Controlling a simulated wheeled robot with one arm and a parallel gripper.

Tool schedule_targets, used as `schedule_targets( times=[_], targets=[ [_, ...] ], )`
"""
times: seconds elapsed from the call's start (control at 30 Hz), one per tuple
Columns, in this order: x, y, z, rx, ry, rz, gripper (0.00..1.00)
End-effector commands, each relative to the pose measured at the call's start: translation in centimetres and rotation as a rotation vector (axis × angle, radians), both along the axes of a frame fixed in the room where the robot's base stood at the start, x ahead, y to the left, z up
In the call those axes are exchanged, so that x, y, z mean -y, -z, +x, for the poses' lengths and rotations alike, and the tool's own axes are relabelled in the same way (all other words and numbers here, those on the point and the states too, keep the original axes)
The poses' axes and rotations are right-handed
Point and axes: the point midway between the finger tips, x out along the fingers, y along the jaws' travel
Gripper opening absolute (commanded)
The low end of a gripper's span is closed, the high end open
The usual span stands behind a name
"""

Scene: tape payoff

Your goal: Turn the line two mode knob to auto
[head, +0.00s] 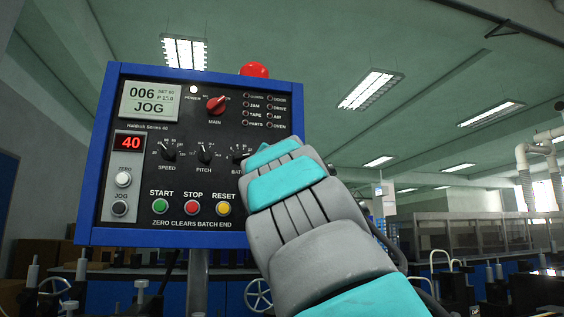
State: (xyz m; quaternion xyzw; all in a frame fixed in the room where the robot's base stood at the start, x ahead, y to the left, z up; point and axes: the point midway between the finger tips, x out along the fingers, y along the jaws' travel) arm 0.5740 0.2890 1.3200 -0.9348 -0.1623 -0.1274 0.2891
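A blue-framed control panel (200,239) fills the left half of the head view. Its display (150,102) reads "006" and "JOG". A red MAIN knob (216,105) is at the top, turned to the upper right. Black SPEED (168,152) and PITCH (204,155) knobs sit below. A third knob, BATCH, is partly covered by my arm. I see no knob labelled line two or mode. My grey and teal arm reaches from the lower right across the panel's lower right corner. My gripper's fingers do not show; they are hidden beyond the arm.
Below are green START (160,206), red STOP (192,207) and yellow RESET (223,208) buttons. A white ZERO button (123,179) and a dark JOG button (119,209) are at left. A red beacon (254,70) tops the panel. Handwheels and benches stand behind.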

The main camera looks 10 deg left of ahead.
Motion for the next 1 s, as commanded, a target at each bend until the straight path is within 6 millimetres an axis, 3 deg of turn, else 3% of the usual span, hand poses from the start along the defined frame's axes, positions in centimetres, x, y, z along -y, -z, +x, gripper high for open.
schedule_targets(
  times=[0.27, 0.67, 1.0],
  targets=[
    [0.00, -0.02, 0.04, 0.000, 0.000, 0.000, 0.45],
    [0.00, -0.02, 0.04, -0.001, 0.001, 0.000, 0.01],
    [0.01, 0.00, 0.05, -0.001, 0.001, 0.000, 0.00]
  ],
)
